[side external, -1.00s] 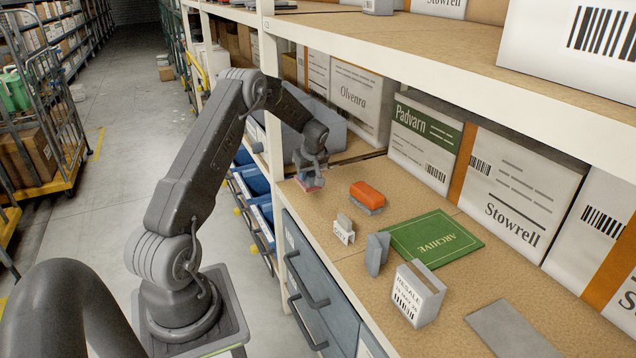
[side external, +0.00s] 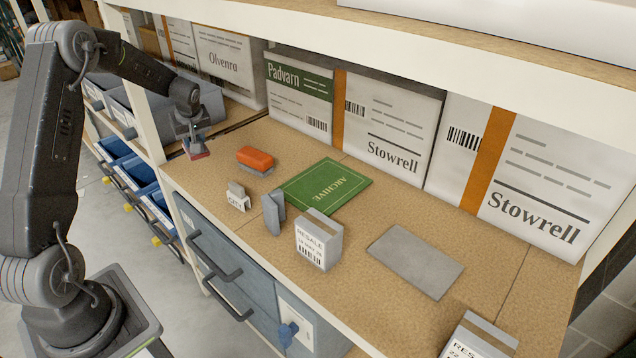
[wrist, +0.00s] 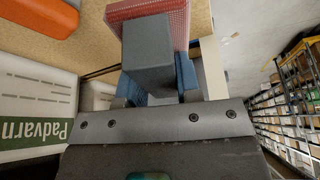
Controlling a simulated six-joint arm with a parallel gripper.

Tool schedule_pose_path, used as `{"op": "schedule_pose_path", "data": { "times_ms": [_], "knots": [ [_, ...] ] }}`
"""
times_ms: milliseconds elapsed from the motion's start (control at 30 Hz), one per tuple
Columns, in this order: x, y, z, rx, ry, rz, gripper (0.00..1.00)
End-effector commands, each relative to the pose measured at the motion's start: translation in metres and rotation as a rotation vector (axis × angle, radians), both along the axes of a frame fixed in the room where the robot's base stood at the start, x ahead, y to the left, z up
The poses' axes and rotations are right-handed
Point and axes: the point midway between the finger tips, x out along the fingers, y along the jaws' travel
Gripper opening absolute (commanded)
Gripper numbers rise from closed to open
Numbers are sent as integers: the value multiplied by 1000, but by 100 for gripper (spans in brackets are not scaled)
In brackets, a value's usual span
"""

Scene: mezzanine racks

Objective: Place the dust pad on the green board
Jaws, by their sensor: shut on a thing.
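My gripper (side external: 192,138) is shut on the dust pad, a grey block with a reddish mesh face (side external: 197,153), held above the left end of the wooden shelf. In the wrist view the dust pad (wrist: 148,50) sits between the blue fingers, its red face pointing away from the wrist. The green board (side external: 312,180), marked ARCHIVE, lies flat on the shelf to the right of my gripper. Nothing rests on it.
An orange-topped block (side external: 255,158) lies between my gripper and the green board. A small white tag holder (side external: 238,198), a grey angled piece (side external: 273,213) and a RESALE box (side external: 319,243) stand along the front. A grey plate (side external: 415,260) lies right. Large cartons (side external: 385,130) line the back.

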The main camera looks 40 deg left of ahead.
Motion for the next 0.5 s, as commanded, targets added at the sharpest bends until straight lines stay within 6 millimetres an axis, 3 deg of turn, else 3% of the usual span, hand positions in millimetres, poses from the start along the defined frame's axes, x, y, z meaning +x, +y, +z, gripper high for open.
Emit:
{"op": "schedule_pose_path", "data": {
  "times_ms": [33,100,300,500],
  "knots": [
    [20,-25,1,1,-2,-73,8],
    [41,-55,2,0,-2,-162,8],
    [83,-133,5,2,-1,-377,8],
    [100,-179,7,2,-2,-495,8]
  ]
}}
